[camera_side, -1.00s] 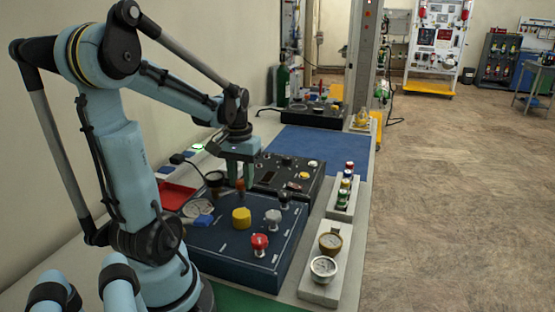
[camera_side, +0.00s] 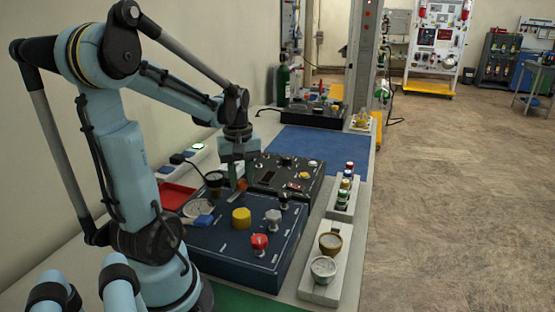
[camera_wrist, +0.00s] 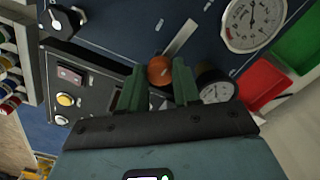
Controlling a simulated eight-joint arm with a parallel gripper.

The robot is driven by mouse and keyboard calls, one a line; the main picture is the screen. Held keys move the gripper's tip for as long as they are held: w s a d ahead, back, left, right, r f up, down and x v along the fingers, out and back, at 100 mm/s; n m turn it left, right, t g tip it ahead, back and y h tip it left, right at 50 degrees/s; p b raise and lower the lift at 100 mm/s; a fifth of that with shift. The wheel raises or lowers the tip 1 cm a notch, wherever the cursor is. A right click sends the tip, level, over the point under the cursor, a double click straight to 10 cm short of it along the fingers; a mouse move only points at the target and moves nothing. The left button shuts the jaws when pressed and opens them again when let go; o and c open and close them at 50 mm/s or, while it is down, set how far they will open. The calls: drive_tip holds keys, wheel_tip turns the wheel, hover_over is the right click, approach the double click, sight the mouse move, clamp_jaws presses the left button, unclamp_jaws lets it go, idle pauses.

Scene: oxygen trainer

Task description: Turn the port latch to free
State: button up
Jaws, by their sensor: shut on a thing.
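In the wrist view a small orange-brown ball knob (camera_wrist: 160,70) sits between my two green fingers, with a flat grey bar (camera_wrist: 181,37) running from it over the dark blue panel. I take these to be the port latch and its handle. My gripper (camera_wrist: 159,78) is shut on the knob. In the side view my gripper (camera_side: 237,186) points down at the far edge of the dark blue panel (camera_side: 210,237), and its fingers hide most of the latch. I cannot read the latch's position marks.
A yellow knob (camera_side: 241,218), a grey knob (camera_side: 273,217) and a red knob (camera_side: 259,241) stand on the same panel. A black panel (camera_side: 283,178) lies behind. A white dial gauge (camera_wrist: 254,21) and a smaller gauge (camera_wrist: 216,86) are close to my fingers.

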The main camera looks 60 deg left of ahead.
sight(242, 181)
idle(0.4)
drive_tip(key=o, duration=1.1)
drive_tip(key=shift+c, duration=0.2)
drive_tip(key=shift+r, duration=0.1)
wheel_tip(242, 181, up, 12)
drive_tip(key=w+d+f+m+t, duration=0.2)
drive_tip(key=d+m, duration=0.3)
drive_tip(key=d, duration=0.2)
drive_tip(key=w+d+f+m+t, duration=0.2)
drive_tip(key=d+f+m, duration=0.1)
drive_tip(key=d+m, duration=0.3)
drive_tip(key=w+d+f+m+t, duration=0.3)
drive_tip(key=d+m, duration=0.2)
drive_tip(key=d, duration=0.4)
drive_tip(key=shift+f+m, duration=0.15)
drive_tip(key=shift+m, duration=0.15)
